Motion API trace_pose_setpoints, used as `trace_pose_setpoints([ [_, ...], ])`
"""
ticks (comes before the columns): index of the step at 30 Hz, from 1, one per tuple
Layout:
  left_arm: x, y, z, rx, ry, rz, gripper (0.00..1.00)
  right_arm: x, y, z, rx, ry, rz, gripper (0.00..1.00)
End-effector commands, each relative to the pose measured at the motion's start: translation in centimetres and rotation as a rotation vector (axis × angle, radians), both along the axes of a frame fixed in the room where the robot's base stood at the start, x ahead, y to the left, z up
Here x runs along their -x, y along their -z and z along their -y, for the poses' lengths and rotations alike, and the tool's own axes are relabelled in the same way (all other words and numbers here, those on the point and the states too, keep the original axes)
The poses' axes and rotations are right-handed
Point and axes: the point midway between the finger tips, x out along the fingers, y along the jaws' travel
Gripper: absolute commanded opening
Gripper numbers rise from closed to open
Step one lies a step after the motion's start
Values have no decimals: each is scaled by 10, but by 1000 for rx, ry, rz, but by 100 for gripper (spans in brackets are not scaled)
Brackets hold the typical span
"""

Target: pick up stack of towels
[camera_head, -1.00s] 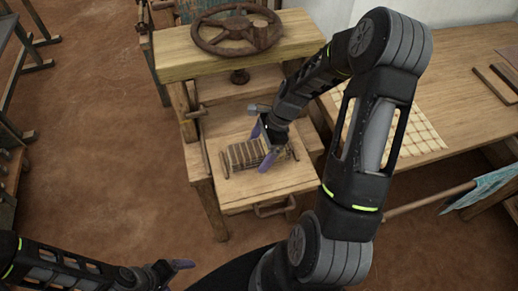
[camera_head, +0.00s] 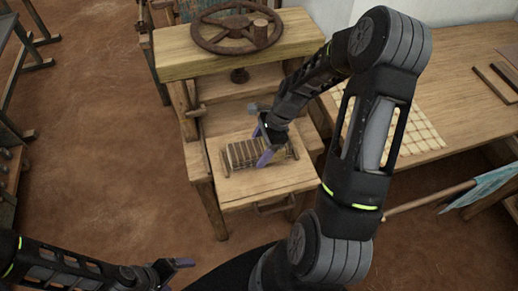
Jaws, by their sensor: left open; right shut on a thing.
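The stack of towels (camera_head: 240,153) is a small striped brown and tan bundle. It lies on the wooden board of the press (camera_head: 238,187), below the handwheel. My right gripper (camera_head: 262,147) reaches down from the upper right and is shut on the stack, with its purple fingers around the right half. The gripper and wrist hide part of the stack. I cannot tell whether the stack is clear of the board. My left gripper (camera_head: 184,268) is open and empty, low over the floor at the bottom left, far from the press.
The rusty handwheel (camera_head: 218,30) and thick top beam (camera_head: 185,62) stand behind the stack. A wooden table (camera_head: 455,60) with a checked cloth (camera_head: 418,135) is at the right. A pole with blue cloth (camera_head: 483,187) juts out below it. The brown floor at left is open.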

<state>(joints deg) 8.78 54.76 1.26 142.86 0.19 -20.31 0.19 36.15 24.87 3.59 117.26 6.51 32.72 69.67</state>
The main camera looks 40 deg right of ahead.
Motion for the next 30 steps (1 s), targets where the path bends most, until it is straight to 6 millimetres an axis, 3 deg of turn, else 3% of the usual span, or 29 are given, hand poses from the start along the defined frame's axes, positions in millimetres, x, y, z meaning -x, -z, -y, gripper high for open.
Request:
trace_pose_setpoints([
  [15,0,0,0,0,0,0,89,0,0,0,0,0,1,18],
  [23,0,0,0,0,0,0,89,-1,-2,0,0,-1,1,18],
  [30,0,3,0,1,1,1,89,-1,-30,1,4,-1,5,18],
])
